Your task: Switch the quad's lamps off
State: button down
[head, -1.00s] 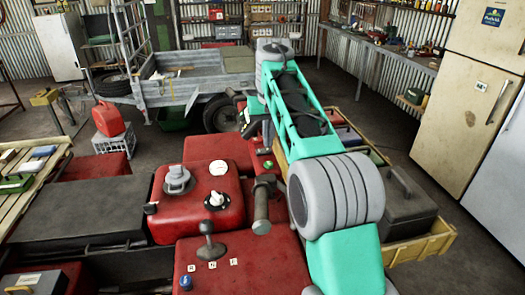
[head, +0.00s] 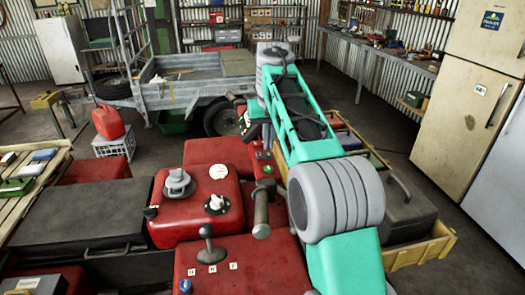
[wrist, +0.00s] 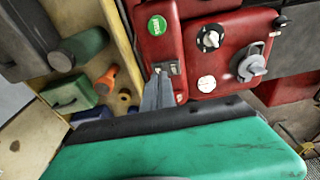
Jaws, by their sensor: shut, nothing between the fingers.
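The red quad (head: 196,232) fills the lower middle of the head view. A small switch plate (wrist: 170,68) sits on its red panel in the wrist view, below a round green button (wrist: 157,25). My gripper (wrist: 158,76) is shut and empty, its tips at the left side of the switch plate. I cannot tell whether they touch it, and they partly cover it. No lamp is clearly visible.
A dark handlebar grip (head: 261,212) stands up close left of my arm. A round grey cap (head: 178,183) stands on the red cover. A wooden crate (head: 432,246) with cases lies to the right. A grey trailer (head: 190,85) stands behind.

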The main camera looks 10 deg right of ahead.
aim_at(268, 154)
notch_tip(268, 154, up, 6)
jog(key=p, duration=0.5)
jog(key=shift+f, duration=0.15)
